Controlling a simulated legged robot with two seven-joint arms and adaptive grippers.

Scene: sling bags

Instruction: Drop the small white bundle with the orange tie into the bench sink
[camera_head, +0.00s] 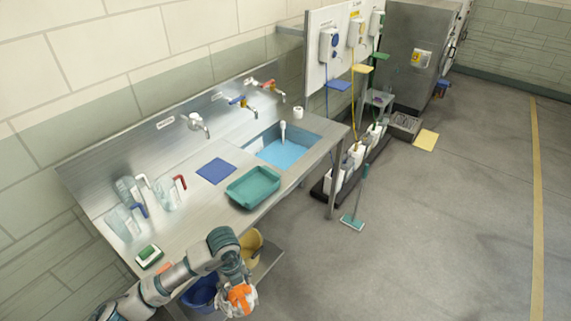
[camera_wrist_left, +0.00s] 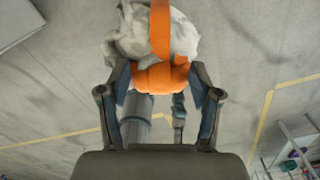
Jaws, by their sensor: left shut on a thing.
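The small white bundle (camera_wrist_left: 187,35) with its orange tie (camera_wrist_left: 160,75) is between the fingers of my left gripper (camera_wrist_left: 160,82) in the left wrist view. The gripper is shut on it at the tie. In the head view the orange and white bundle (camera_head: 238,299) hangs at the end of my left arm, in front of the bench and below its top. The bench sink (camera_head: 284,153) is a blue-lined basin at the right end of the steel bench (camera_head: 190,205), apart from the bundle. My right gripper is not in view.
A green tray (camera_head: 253,187) sits on the bench near its front edge, by the sink. A blue mat (camera_head: 216,171), clear jugs (camera_head: 128,190) and a green-and-white brush or sponge (camera_head: 149,256) lie further left. A yellow bucket (camera_head: 251,246) and a blue bucket (camera_head: 201,294) stand below.

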